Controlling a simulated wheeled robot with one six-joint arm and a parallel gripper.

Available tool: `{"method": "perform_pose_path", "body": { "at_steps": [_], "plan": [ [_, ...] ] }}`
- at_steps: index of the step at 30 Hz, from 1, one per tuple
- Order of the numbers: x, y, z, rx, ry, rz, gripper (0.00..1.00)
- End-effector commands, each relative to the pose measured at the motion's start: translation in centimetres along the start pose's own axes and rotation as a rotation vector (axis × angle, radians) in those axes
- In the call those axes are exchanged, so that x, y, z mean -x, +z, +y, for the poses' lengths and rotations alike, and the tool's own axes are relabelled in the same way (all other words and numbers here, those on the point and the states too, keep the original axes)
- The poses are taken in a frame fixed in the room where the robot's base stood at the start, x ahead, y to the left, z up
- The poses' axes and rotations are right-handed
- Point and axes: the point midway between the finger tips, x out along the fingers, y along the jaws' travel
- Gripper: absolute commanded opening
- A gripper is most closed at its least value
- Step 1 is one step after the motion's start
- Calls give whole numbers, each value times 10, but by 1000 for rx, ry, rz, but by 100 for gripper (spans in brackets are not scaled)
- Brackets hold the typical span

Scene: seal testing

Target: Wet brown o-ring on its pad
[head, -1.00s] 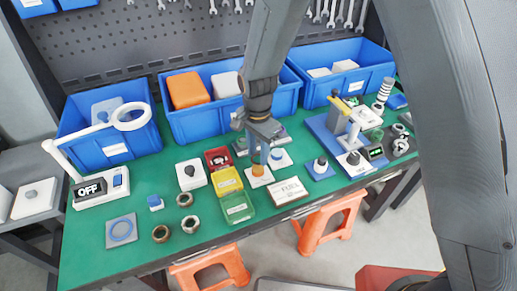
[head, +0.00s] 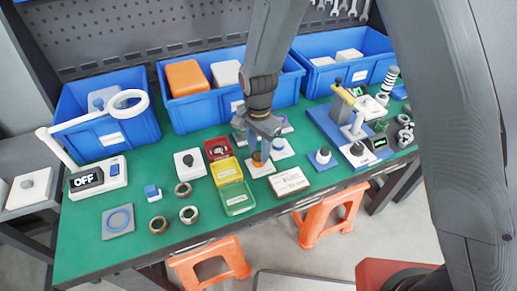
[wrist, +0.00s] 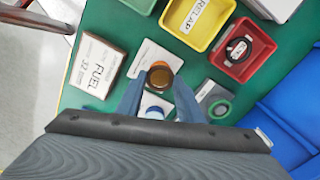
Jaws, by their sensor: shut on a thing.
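My gripper (head: 260,150) points down over a small white pad (head: 258,169) near the middle of the green bench. It is shut on an amber-brown round piece (wrist: 159,75), which sits between the blue fingertips in the wrist view. Its lower part (head: 257,159) shows under the fingers in the head view. Whether it touches the pad is unclear. I cannot pick out a separate brown o-ring. A box lettered FUEL (wrist: 97,66) lies beside the pad; it also shows in the head view (head: 290,180).
Red (head: 217,149), yellow (head: 227,171) and green (head: 237,198) boxes stand just left. A blue-topped piece (wrist: 155,112) is close by my fingers. A blue test stand (head: 340,135) is at right. Blue bins (head: 190,125) line the back.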

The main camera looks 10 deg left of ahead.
Motion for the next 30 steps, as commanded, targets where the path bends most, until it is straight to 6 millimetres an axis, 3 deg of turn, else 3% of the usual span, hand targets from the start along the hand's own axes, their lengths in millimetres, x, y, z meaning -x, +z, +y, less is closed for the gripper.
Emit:
{"method": "perform_pose_path", "body": {
  "at_steps": [30],
  "plan": [
    [-8,0,0,0,0,0,21]
  ]
}}
